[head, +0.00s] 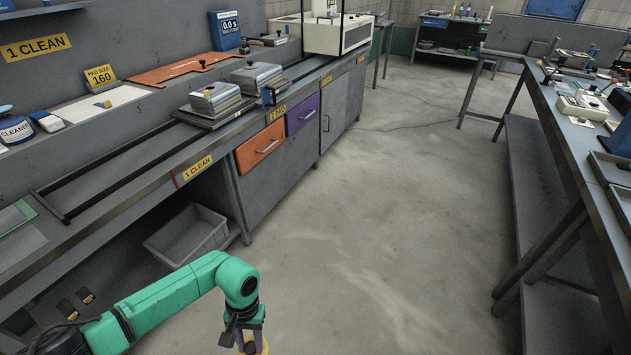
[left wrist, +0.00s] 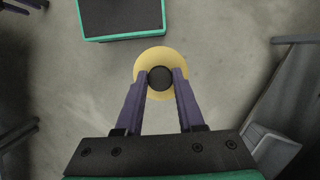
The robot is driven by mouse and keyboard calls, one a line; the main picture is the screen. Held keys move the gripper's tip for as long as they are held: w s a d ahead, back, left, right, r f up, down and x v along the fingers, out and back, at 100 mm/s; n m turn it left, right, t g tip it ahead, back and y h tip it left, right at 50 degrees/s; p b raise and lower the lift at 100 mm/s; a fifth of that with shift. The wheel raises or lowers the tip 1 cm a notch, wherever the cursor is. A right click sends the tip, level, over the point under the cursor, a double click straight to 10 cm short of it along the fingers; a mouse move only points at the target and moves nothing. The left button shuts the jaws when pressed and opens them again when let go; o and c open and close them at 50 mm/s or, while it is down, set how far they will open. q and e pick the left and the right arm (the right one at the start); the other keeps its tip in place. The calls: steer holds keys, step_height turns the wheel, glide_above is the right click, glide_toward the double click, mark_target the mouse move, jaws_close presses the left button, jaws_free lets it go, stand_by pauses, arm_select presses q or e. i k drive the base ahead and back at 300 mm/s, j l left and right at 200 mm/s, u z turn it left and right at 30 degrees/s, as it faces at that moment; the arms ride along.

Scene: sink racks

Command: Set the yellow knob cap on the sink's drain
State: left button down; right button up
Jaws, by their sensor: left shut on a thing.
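My left gripper (left wrist: 160,82) is shut on the dark knob of the yellow knob cap (left wrist: 159,54). In the left wrist view the cap is a round yellow disc with a black knob in its middle, held between the two purple fingers above the grey floor. In the head view the left gripper (head: 251,341) hangs at the bottom edge, with only part of the yellow cap (head: 250,347) showing. No sink or drain can be made out in either view. My right gripper is not in view.
A long grey workbench (head: 232,150) with signs, drawers and metal boxes runs along the left. A grey bin (head: 187,236) sits beneath it. Another bench (head: 560,120) stands at the right. The floor (head: 390,220) between them is clear.

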mark_target(210, 88)
steer(key=i+u, duration=0.1)
steer(key=i, duration=0.4)
steer(key=i+l+u, duration=0.1)
steer(key=i, duration=0.35)
steer(key=i+l+u, duration=0.1)
steer(key=i, duration=0.35)
steer(key=i+l+u, duration=0.1)
steer(key=i+l, duration=0.2)
steer(key=i, duration=0.15)
steer(key=i+l, duration=0.2)
steer(key=i, duration=0.3)
steer(key=j+u, duration=0.05)
